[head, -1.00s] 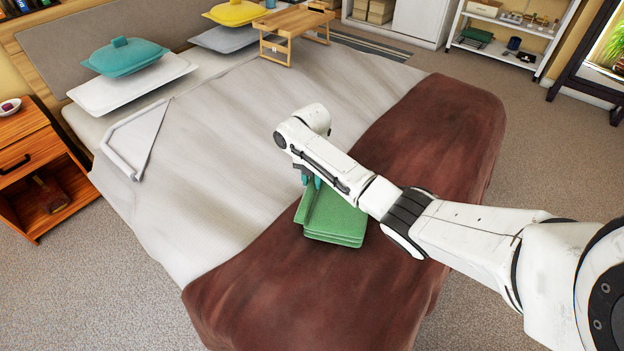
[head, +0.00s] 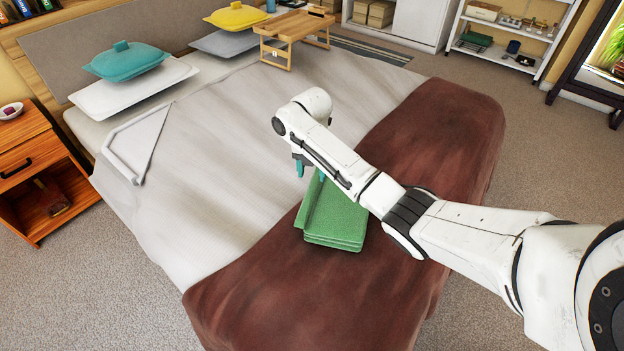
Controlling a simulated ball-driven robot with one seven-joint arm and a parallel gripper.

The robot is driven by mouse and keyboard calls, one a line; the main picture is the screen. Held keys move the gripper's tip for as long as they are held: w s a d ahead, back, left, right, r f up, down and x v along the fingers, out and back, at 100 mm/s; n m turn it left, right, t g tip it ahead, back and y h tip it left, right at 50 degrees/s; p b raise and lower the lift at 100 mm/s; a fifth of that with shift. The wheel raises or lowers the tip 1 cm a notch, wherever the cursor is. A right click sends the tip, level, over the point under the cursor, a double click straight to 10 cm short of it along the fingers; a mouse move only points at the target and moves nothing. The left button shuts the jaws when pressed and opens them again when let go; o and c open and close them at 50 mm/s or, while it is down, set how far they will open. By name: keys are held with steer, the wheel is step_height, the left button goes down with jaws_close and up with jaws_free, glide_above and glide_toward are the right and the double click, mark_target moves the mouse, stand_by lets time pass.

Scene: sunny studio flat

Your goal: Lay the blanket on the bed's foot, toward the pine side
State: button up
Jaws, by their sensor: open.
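The green folded blanket (head: 335,222) lies on the brown throw (head: 270,290) across the foot of the bed (head: 215,180). It is stacked in several layers, and its far right part is hidden behind my arm. My gripper (head: 309,174) is just above and beyond the blanket's far edge. Its teal fingertips are apart, and I see no cloth between them. The fingers are partly hidden by my wrist, so I cannot tell whether one still touches the blanket.
A wooden nightstand (head: 28,165) stands left of the bed. Shelves (head: 508,30) stand at the back right. The brown throw is bare around the blanket.

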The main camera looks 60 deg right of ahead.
step_height(320, 180, up, 7)
steer(key=s+a+f+m+t+y, duration=0.1)
steer(key=s+a+f+m, duration=0.15)
steer(key=a, duration=0.55)
steer(key=s+a+f+m, duration=0.1)
steer(key=a+f+m, duration=0.25)
steer(key=a, duration=0.35)
steer(key=s+a+f+m+t+y, duration=0.1)
steer(key=a+f+m, duration=0.2)
steer(key=a, duration=0.5)
steer(key=s+a+f+m, duration=0.2)
steer(key=s+a+m, duration=0.3)
steer(key=s, duration=0.5)
steer(key=s+d+m+g+h, duration=0.1)
steer(key=s+d+m+h, duration=0.1)
steer(key=s+m, duration=0.6)
steer(key=s+d, duration=0.1)
steer(key=s, duration=0.3)
steer(key=shift+s+d+r, duration=0.3)
steer(key=shift+s+r, duration=0.05)
steer(key=shift+r, duration=0.05)
steer(key=shift+c, duration=0.4)
